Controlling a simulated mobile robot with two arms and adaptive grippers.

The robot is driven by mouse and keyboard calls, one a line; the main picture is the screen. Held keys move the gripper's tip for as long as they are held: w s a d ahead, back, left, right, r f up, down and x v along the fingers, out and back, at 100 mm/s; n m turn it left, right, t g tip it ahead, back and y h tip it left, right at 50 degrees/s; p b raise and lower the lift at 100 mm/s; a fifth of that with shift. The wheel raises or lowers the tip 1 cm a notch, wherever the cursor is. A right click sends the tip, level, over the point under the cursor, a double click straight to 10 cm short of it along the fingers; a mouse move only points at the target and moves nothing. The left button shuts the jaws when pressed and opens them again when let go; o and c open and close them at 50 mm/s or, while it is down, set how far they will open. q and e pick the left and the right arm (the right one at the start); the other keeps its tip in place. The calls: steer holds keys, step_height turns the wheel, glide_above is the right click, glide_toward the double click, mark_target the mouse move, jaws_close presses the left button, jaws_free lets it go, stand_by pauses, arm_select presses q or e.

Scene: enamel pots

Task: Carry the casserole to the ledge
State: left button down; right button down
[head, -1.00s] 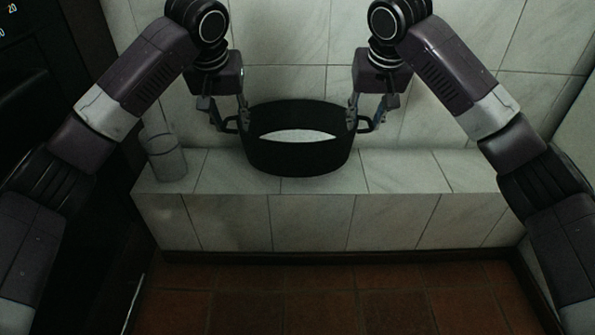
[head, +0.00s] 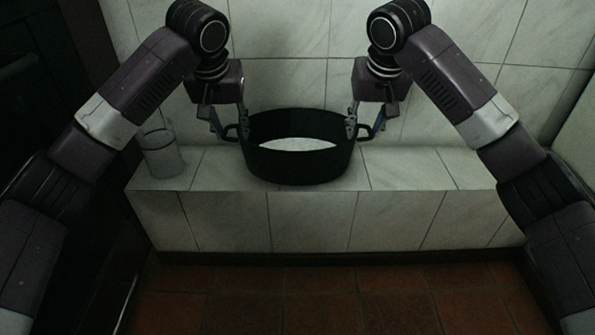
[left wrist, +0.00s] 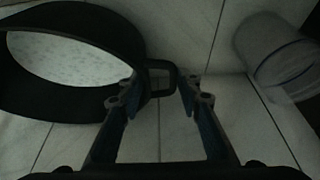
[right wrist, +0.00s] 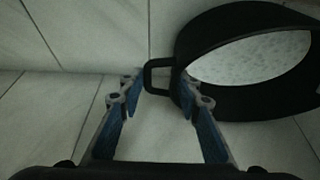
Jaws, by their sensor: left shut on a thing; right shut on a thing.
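The casserole (head: 298,165) is a wide black pot with a pale speckled inside bottom, upright and level over the tiled ledge (head: 420,170). I cannot tell whether its base touches the ledge. My left gripper (head: 229,128) is shut on its left handle, and that handle (left wrist: 163,70) shows between the fingers in the left wrist view. My right gripper (head: 364,127) is shut on the right handle, which shows in the right wrist view (right wrist: 153,76). The fingers partly hide both handles in the head view.
A clear glass (head: 160,153) stands on the ledge to the left of the casserole. The ledge is bare to the right. A tiled wall (head: 290,85) rises behind it, and a brown tiled floor (head: 330,300) lies in front. A dark cabinet is at the far left.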

arm_select(q)
steer(key=shift+w+d+f+b, duration=0.1)
steer(key=shift+b, duration=0.2)
arm_select(e)
steer(key=shift+a+f, duration=0.1)
steer(key=shift+a, duration=0.1)
arm_select(q)
steer(key=c, duration=1.8)
jaws_free()
steer(key=shift+f, duration=0.45)
steer(key=shift+c, duration=0.2)
arm_select(e)
steer(key=c, duration=1.9)
jaws_free()
steer(key=shift+f, duration=0.45)
arm_select(q)
steer(key=shift+o, duration=1.2)
steer(key=shift+r, duration=0.25)
arm_select(e)
steer(key=shift+o, duration=1.4)
steer(key=shift+s+r, duration=0.1)
steer(key=shift+r, duration=0.15)
arm_select(q)
steer(key=shift+o, duration=1)
steer(key=shift+s+r, duration=0.1)
steer(key=shift+s, duration=0.1)
arm_select(e)
steer(key=shift+o, duration=1.1)
steer(key=shift+d+r, duration=0.1)
